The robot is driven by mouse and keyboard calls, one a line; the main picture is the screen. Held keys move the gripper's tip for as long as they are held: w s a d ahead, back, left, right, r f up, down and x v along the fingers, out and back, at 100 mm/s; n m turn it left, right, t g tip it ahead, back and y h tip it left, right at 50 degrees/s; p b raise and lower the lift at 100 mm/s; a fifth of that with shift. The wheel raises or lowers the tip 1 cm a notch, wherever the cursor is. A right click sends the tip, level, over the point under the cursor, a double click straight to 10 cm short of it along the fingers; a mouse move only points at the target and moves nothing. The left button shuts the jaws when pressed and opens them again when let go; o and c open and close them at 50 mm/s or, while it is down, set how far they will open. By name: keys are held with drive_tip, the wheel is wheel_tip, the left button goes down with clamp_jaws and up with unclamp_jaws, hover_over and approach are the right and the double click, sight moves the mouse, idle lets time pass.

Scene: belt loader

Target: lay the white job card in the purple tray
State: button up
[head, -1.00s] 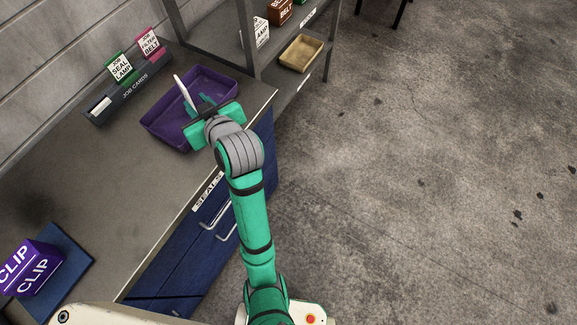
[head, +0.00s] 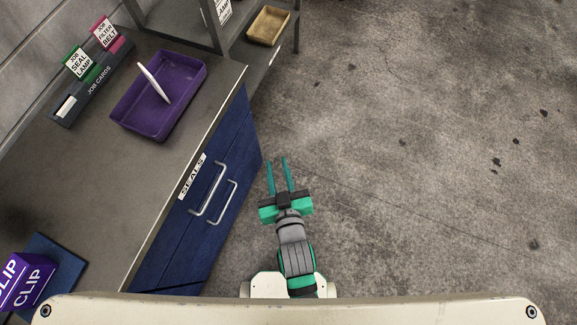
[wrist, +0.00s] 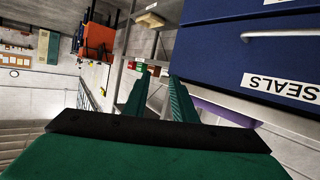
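The purple tray (head: 130,112) lies on the grey worktop in the head view. The white job card (head: 154,83) is in it, seen nearly edge-on; it looks tilted, standing up in the tray, and how it rests there is hard to tell. My gripper (head: 278,162) is well away from the tray, out past the bench front over the floor side. Its two teal fingers are apart with nothing between them. In the wrist view my gripper (wrist: 153,92) also shows apart and empty, in front of the blue cabinet (wrist: 235,50).
A job card holder (head: 92,88) with green and pink cards stands left of the tray. A purple CLIP box (head: 25,285) sits on a blue mat at the bench's near left. A shelf with a tan tray (head: 268,26) is behind. The floor to the right is clear.

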drive_tip(key=s+d+r+m+h, duration=0.1)
drive_tip(key=s, duration=0.7)
drive_tip(key=s+d+r+m+t+h, duration=0.1)
drive_tip(key=s+d+m, duration=0.1)
drive_tip(key=s, duration=0.7)
drive_tip(key=shift+s+h, duration=0.2)
drive_tip(key=shift+h, duration=0.2)
drive_tip(key=shift+w, duration=0.1)
